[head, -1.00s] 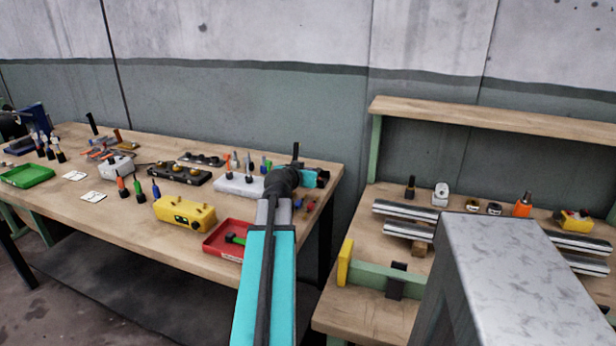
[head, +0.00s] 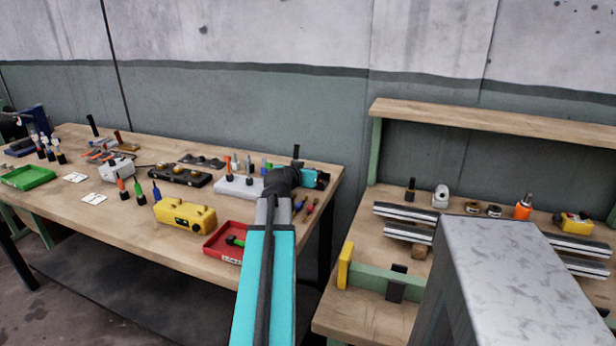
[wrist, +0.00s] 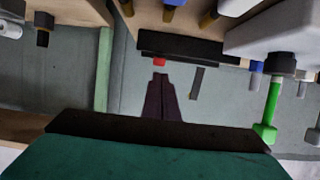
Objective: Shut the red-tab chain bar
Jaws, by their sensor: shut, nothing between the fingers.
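In the wrist view a dark bar (wrist: 185,47) runs across the upper middle, with a small red tab (wrist: 159,62) on its lower edge near the left end. A thin dark strip (wrist: 196,83) shows just below it. My gripper (wrist: 160,76) is shut and empty, its tips just below the red tab in the picture; I cannot tell if they touch it. In the head view my arm's end (head: 315,179) is at the workbench's right end, by a black upright piece (head: 296,151). The fingers and red tab cannot be made out there.
The wooden workbench (head: 110,225) holds a yellow box (head: 185,216), a red tray (head: 215,245) and several small tools. In the wrist view a green-handled tool (wrist: 271,105) and a pale block (wrist: 275,32) are at the right. A second bench (head: 365,315) stands right, beyond a gap.

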